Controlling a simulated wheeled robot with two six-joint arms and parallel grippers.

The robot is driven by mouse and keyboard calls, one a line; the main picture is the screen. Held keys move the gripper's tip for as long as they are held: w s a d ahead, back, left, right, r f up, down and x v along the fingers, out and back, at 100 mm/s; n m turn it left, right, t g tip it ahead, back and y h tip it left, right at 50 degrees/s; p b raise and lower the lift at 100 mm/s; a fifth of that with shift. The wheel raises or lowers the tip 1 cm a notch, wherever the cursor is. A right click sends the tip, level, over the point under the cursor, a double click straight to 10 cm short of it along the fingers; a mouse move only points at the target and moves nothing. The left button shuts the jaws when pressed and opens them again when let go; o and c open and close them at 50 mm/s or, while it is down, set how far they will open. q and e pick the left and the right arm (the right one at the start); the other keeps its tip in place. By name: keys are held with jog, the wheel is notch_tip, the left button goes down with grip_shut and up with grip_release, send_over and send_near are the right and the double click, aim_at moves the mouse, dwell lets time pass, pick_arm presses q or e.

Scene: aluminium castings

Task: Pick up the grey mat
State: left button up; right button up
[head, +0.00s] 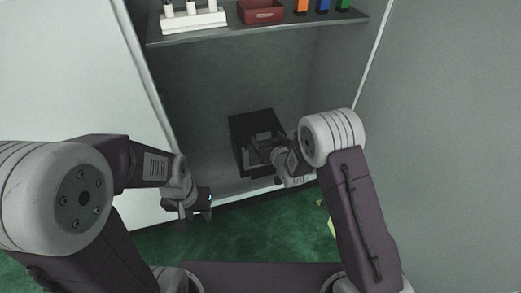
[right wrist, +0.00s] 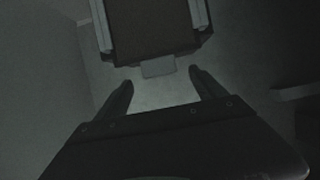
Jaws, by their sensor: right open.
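No flat piece that I can surely call the grey mat stands out. A black open box (head: 242,122) sits on the cabinet's bottom floor in the head view. My right gripper (head: 265,148) is over its right front part. In the right wrist view, my open right gripper (right wrist: 162,80) faces a dark block (right wrist: 150,28) with lighter side rails. A small pale grey tab (right wrist: 158,67) juts from that block, just ahead of the fingertips; the jaws look empty. My left gripper (head: 193,205) hangs before the cabinet's left front edge, its jaw opening unclear.
A shelf (head: 225,33) above holds a white rack (head: 193,20), a red bin (head: 261,11) and small orange, blue and green items. Cabinet walls close in on both sides. The green floor (head: 235,232) in front is mostly clear.

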aim_at(264, 135)
jog(key=b+x, duration=0.1)
jog(key=x, duration=0.1)
jog(key=shift+w+f, duration=0.3)
jog(key=shift+f, duration=0.05)
jog(key=shift+w+a, duration=0.15)
jog(key=shift+w, duration=0.2)
jog(key=b+x, duration=0.3)
jog(key=x, duration=0.2)
jog(key=shift+s+f+b, duration=0.15)
jog(key=shift+f+b, duration=0.05)
jog(key=shift+b, duration=0.2)
jog(key=shift+r, duration=0.1)
jog(key=shift+c, duration=0.3)
